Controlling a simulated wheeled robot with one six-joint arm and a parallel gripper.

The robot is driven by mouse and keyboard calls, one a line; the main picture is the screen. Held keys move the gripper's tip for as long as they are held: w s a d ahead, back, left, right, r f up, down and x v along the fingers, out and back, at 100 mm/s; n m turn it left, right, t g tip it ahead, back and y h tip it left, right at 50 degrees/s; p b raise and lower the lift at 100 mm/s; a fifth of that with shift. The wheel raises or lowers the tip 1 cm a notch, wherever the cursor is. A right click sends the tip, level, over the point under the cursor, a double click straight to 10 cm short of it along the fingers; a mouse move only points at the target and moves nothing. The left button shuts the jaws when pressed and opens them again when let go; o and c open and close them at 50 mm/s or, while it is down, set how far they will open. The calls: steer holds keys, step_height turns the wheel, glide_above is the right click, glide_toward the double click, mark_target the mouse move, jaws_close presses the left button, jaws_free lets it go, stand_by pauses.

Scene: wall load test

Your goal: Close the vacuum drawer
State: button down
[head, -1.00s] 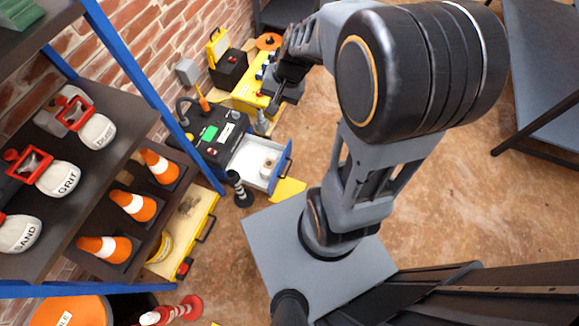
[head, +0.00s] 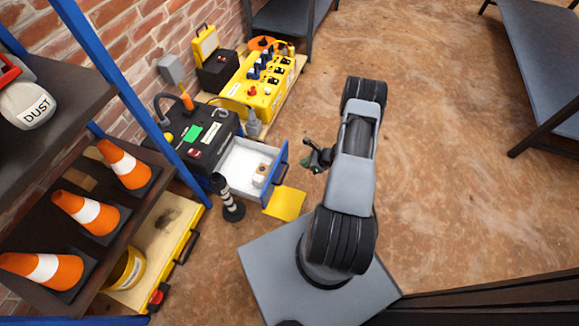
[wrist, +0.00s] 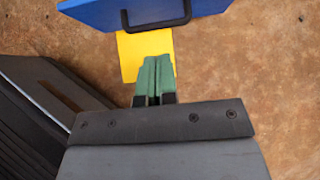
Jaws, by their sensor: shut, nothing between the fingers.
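The vacuum drawer (head: 235,166) is pulled out from the black vacuum unit (head: 197,138). Its white interior shows, with a small pale roll (head: 261,172) inside. Its blue front panel (head: 276,170) faces right, toward my arm. In the wrist view the blue front (wrist: 150,12) with its black handle (wrist: 156,24) is at the top. My gripper (head: 312,158) is to the right of the drawer front, apart from it. In the wrist view its green fingers (wrist: 155,75) are together and empty, pointing toward the blue front over a yellow floor patch (wrist: 144,48).
A black-and-white striped post (head: 226,197) stands in front of the drawer. A yellow control box (head: 262,80) is behind the unit. A shelf with orange cones (head: 88,212) is at left. The yellow floor patch (head: 285,203) lies below the drawer front.

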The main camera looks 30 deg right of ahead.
mark_target(277, 166)
steer(key=b+x, duration=0.1)
steer(key=x, duration=0.3)
steer(key=b+x, duration=0.1)
steer(key=x, duration=0.2)
steer(key=r+b+x, duration=0.1)
steer(key=b+x, duration=0.1)
steer(key=x, duration=0.2)
steer(key=shift+w+a+f, duration=0.3)
steer(key=shift+w+a, duration=0.15)
steer(key=shift+w, duration=0.05)
steer(key=shift+w+a+r, duration=0.1)
steer(key=shift+w+a, duration=0.4)
steer(key=shift+w, duration=0.1)
steer(key=shift+b, duration=0.3)
